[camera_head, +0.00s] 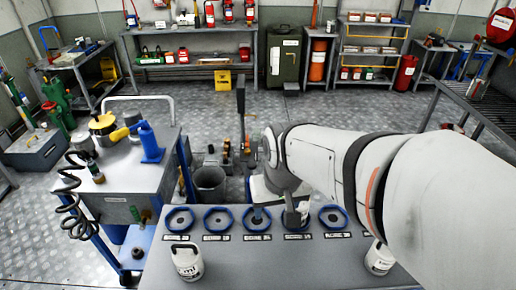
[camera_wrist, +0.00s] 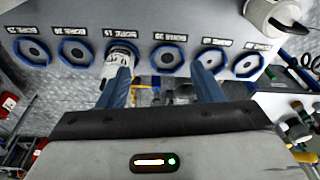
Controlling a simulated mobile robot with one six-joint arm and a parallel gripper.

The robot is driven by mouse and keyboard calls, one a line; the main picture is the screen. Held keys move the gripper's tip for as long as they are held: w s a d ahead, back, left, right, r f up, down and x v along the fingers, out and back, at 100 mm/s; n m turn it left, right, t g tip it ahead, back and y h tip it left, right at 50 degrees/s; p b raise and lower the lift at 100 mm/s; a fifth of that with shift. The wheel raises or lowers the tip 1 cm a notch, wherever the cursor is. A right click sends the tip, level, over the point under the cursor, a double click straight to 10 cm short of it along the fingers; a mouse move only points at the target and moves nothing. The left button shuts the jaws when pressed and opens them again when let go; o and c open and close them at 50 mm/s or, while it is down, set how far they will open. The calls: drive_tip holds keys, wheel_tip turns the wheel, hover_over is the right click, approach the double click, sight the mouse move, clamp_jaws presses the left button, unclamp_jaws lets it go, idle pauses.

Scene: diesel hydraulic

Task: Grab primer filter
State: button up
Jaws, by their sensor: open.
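A white cylinder (camera_wrist: 121,56), possibly the primer filter, sits at one of the blue-ringed round spots on the grey bench. In the head view the white cylinder (camera_head: 297,216) is at the fourth ring from the left, partly hidden by my wrist. My gripper (camera_wrist: 160,74) is open, with its two blue fingers spread and nothing between them. In the wrist view the left finger overlaps the lower part of the cylinder, so the cylinder is not centred between the fingers. I cannot tell whether they touch.
White canisters stand on the bench, one at left (camera_head: 187,263) and one at right (camera_head: 380,258). The grey bench (camera_head: 250,265) has other empty blue rings, such as one at left (camera_head: 180,219). A cart (camera_head: 120,180) with a coiled hose stands left; a bin (camera_head: 210,184) is behind.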

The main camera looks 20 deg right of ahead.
drive_tip(key=o, duration=0.5)
drive_tip(key=w+d+m+p, duration=0.1)
drive_tip(key=w, duration=0.1)
drive_tip(key=w+d+m+p, duration=0.2)
drive_tip(key=w+d+f+m+g+p, duration=0.1)
drive_tip(key=w+d+p, duration=0.1)
drive_tip(key=w, duration=0.1)
drive_tip(key=shift+w+f+m, duration=0.1)
drive_tip(key=shift+m, duration=0.2)
drive_tip(key=shift+o, duration=0.2)
drive_tip(key=w+d+f+m+p, duration=0.2)
drive_tip(key=d+f+p, duration=0.1)
drive_tip(key=w+d+f+m+g+p, duration=0.1)
drive_tip(key=d+f+m, duration=0.1)
drive_tip(key=shift+w+d+f+p, duration=0.15)
drive_tip(key=shift+w+d+p, duration=0.15)
drive_tip(key=shift+p, duration=0.1)
drive_tip(key=shift+d+f, duration=0.15)
drive_tip(key=shift+f, duration=0.5)
drive_tip(key=shift+s+d+f+p, duration=0.15)
drive_tip(key=shift+f+p, duration=0.3)
drive_tip(key=shift+f, duration=1.35)
drive_tip(key=shift+s+d+f+p, duration=0.1)
drive_tip(key=shift+f+p, duration=0.35)
drive_tip(key=shift+f, duration=1.35)
